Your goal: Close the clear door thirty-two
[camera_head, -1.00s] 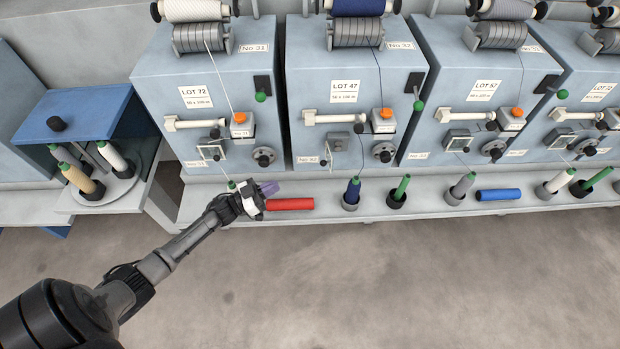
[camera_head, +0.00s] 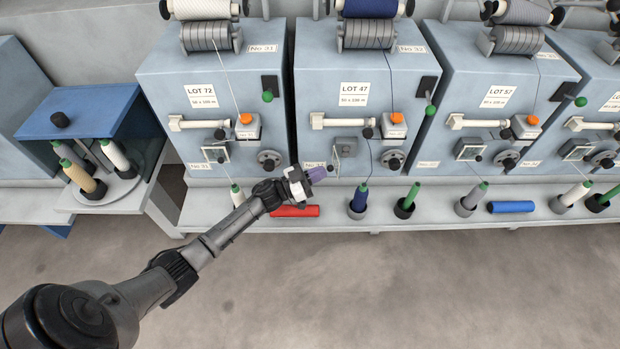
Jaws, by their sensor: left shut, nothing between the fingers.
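The clear door (camera_head: 336,163) of unit thirty-two stands on the lower front of the blue-grey machine (camera_head: 357,116) marked LOT 47. It is swung open and shows as a thin, nearly edge-on frame left of the bare grey fitting (camera_head: 349,146). My left gripper (camera_head: 318,174), with purple fingertips, is shut and empty. It is just below and left of the door; I cannot tell whether they touch. My right gripper is not in view.
A red tube (camera_head: 296,211) lies on the shelf below my left gripper. A blue bobbin (camera_head: 358,198) and a green one (camera_head: 408,202) stand to the right. A thread runs down right of the door. The floor in front is clear.

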